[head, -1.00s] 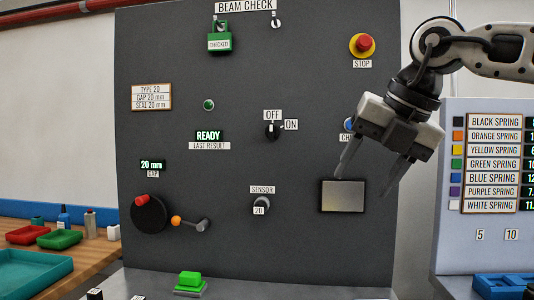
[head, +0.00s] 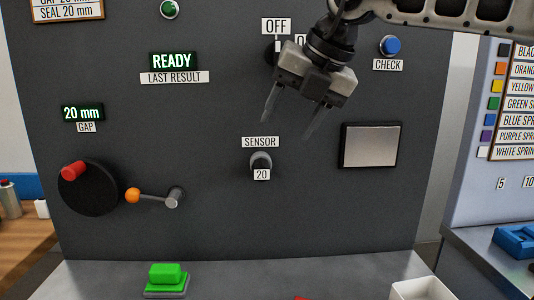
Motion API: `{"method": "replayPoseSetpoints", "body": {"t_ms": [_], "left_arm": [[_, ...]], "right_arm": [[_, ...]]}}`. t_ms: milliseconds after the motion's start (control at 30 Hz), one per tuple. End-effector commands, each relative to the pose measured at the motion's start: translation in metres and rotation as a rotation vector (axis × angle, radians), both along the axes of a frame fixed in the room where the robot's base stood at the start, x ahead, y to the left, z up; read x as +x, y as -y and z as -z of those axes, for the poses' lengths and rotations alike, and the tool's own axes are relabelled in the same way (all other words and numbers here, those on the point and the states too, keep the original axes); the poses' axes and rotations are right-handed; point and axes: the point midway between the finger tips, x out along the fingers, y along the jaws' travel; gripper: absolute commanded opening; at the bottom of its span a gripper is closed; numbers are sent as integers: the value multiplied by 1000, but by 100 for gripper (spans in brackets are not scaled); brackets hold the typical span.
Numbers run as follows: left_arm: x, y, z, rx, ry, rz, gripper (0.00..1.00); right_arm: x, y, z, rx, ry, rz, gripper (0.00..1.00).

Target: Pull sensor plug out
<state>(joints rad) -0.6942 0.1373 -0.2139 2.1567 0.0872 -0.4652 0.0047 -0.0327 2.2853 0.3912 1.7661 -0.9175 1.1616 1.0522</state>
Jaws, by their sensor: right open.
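The sensor plug (head: 261,164) is a dark round plug with a white tag reading 20. It sits in the dark panel under the SENSOR label (head: 260,142), in the middle of the head view. My right gripper (head: 288,130) is open and empty, fingers pointing down, above and slightly right of the plug and apart from it in the picture. My right arm partly covers the OFF/ON switch (head: 275,52). My left gripper is not in view.
A red-knobbed dial (head: 92,187) and an orange-tipped lever (head: 155,196) are on the panel's left. A grey plate (head: 370,146) and blue CHECK button (head: 390,45) are to the right. A green block (head: 165,274) and white bin (head: 421,288) stand on the ledge below.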

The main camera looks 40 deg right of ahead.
Motion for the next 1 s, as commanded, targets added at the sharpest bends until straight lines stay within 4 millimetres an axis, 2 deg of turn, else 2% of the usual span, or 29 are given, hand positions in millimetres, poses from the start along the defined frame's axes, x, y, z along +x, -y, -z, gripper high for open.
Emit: {"method": "replayPoseSetpoints", "body": {"t_ms": [33, 300, 500, 700, 967, 1000], "left_arm": [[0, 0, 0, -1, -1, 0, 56], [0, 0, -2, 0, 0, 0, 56], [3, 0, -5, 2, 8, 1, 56], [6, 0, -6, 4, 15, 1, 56], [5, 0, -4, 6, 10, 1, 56], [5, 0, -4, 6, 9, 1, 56]], "right_arm": [[5, -1, 11, 1, -6, -2, 56], [32, -7, 55, 2, -5, 0, 56], [47, -10, 80, 1, -2, 0, 56], [54, -11, 90, 2, 0, -1, 56], [55, -11, 91, 1, 1, -1, 56], [55, -11, 91, 1, 1, -1, 53]]}}
